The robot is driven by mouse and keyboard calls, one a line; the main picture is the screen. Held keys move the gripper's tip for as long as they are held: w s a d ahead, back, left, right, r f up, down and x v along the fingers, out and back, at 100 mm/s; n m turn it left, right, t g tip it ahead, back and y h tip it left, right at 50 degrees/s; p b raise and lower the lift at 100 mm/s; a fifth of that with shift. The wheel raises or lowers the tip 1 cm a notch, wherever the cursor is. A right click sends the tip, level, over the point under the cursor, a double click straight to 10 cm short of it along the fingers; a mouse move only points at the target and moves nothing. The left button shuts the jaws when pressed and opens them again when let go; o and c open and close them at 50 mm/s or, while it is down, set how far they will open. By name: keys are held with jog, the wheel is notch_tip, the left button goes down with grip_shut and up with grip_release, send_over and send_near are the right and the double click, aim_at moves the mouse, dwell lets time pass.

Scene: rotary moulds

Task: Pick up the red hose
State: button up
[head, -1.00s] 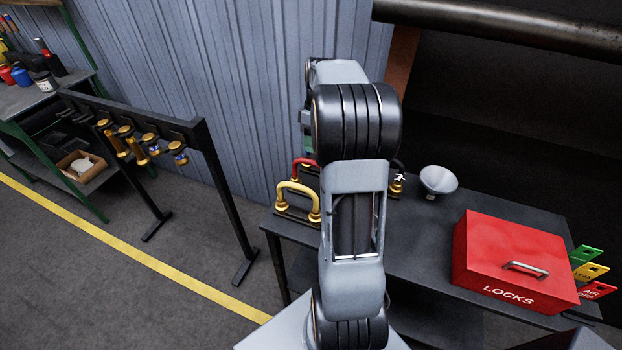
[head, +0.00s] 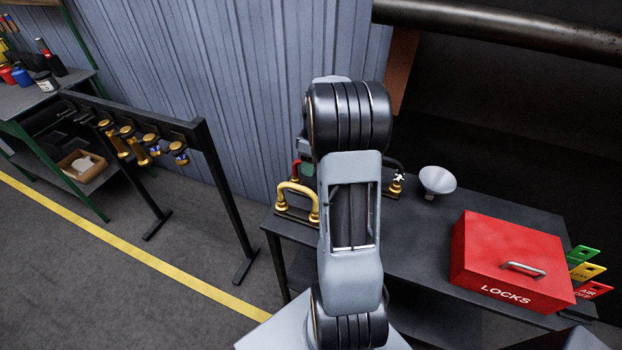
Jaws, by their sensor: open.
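The red hose (head: 295,168) is a curved handle-like loop at the back left of the dark table, behind the yellow hose (head: 296,187). Only its left part shows; my arm hides the rest. In front of it the yellow hose stands upright on brass-coloured end fittings. A black hose (head: 397,166) with a brass fitting shows partly to the right of my arm. My arm reaches over the table in the middle of the head view. My gripper is hidden behind the arm links, so its fingers and their distance from the red hose do not show.
A grey funnel-shaped cup (head: 437,181) and a red LOCKS box (head: 512,262) stand on the table (head: 425,250) to the right. Green, yellow and red tags (head: 588,271) are at its right edge. A black rack (head: 205,165) with brass fittings stands left on open floor.

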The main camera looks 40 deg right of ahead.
jog(key=shift+c, duration=0.2)
grip_shut()
dwell(0.4)
